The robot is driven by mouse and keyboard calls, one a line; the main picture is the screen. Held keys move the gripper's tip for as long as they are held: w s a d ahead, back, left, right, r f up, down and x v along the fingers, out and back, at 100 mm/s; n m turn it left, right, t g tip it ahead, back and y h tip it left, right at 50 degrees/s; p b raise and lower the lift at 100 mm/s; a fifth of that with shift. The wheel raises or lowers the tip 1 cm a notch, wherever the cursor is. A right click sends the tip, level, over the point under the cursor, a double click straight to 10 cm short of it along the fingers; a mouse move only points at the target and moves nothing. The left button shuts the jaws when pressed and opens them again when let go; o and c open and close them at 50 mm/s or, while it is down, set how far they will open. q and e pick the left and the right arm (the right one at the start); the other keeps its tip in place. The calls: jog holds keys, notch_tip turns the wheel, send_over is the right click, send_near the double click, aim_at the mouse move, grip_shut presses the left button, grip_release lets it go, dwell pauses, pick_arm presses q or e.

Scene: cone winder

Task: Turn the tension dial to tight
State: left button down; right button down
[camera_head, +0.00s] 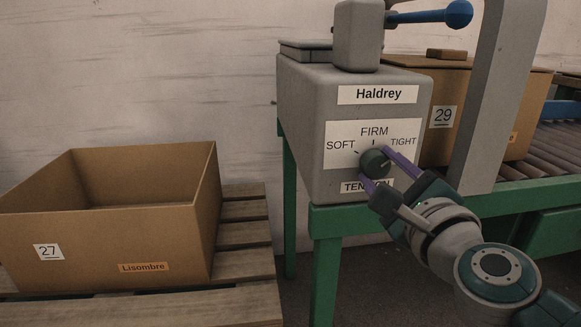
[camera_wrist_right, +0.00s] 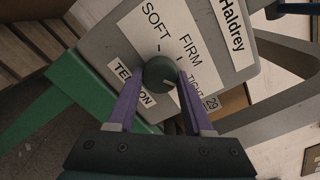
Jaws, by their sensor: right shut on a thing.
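The tension dial (camera_head: 372,161) is a round dark green knob on the front of the grey Haldrey machine (camera_head: 310,120). Its white label plate (camera_head: 345,132) reads SOFT at left, FIRM at top and TIGHT at right. A pale line on the knob slants up and right, toward the TIGHT side. My right gripper (camera_head: 377,169) is shut on the dial, with a purple finger on each side. The right wrist view shows the dial (camera_wrist_right: 158,70) between both fingertips (camera_wrist_right: 160,78). The fingers partly cover the TENSION label and the area below TIGHT. My left gripper is not in view.
An open cardboard box (camera_head: 110,235) marked 27 stands on a wooden pallet (camera_head: 245,235) at left. A box (camera_head: 440,145) marked 29 stands behind the machine, near a roller conveyor (camera_head: 555,145). A grey post (camera_head: 495,95) rises right of the dial. The green bench frame (camera_head: 325,225) is below.

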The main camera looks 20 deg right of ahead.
jog(key=shift+m, duration=0.6)
jog(key=shift+c, duration=1.5)
grip_release()
jog(key=shift+s+a, duration=0.15)
jog(key=shift+s, duration=0.35)
jog(key=v, duration=0.9)
